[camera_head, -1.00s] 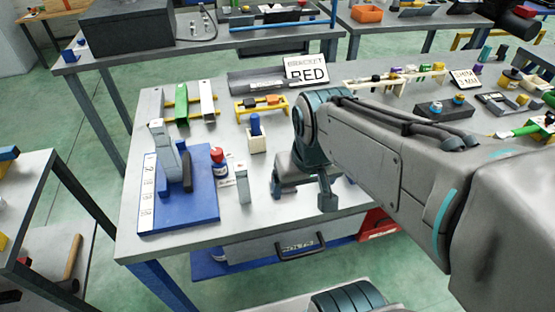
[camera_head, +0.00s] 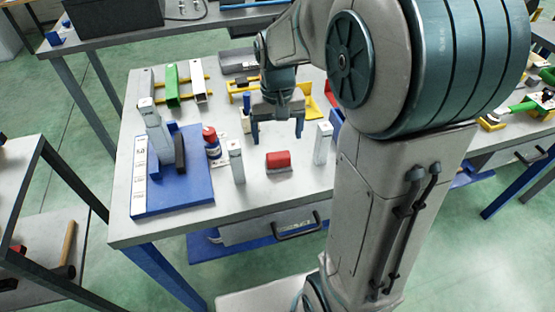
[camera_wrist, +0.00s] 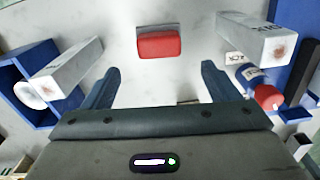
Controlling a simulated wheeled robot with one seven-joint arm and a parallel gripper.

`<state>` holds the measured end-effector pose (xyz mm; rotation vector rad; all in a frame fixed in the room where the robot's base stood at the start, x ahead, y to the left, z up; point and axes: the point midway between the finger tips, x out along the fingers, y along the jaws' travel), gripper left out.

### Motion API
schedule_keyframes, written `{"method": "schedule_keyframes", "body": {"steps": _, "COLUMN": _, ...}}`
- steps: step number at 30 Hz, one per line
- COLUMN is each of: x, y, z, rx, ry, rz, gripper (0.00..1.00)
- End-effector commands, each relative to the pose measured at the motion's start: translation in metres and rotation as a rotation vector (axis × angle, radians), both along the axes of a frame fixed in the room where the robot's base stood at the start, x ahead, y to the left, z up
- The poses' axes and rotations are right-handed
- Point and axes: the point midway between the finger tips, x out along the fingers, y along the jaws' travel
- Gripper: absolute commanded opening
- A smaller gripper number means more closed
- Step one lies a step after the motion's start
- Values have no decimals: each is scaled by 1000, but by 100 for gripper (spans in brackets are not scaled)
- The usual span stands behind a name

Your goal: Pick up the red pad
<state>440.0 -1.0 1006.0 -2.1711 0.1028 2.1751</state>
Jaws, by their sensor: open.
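The red pad (camera_head: 278,160) is a small red block with a grey lower edge, lying on the grey table near its front edge. It also shows in the wrist view (camera_wrist: 159,43) at the top middle, ahead of the gap between my fingers. My gripper (camera_head: 277,137) is open and empty, with its fingers pointing down above the table, just behind the pad in the head view. In the wrist view my gripper (camera_wrist: 160,85) has its fingers spread apart, and the pad lies apart from them. Nothing hides the pad's top.
Grey upright posts stand on either side of the pad, one at left (camera_head: 236,160) and one at right (camera_head: 323,143). The bare tabletop around the pad is free.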

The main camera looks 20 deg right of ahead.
Motion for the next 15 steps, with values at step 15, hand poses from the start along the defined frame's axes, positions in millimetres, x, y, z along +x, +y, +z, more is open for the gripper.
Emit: {"method": "schedule_keyframes", "body": {"steps": 15, "x": -7, "y": 0, "z": -60, "rx": 0, "ry": 3, "rz": 0, "gripper": 82}}
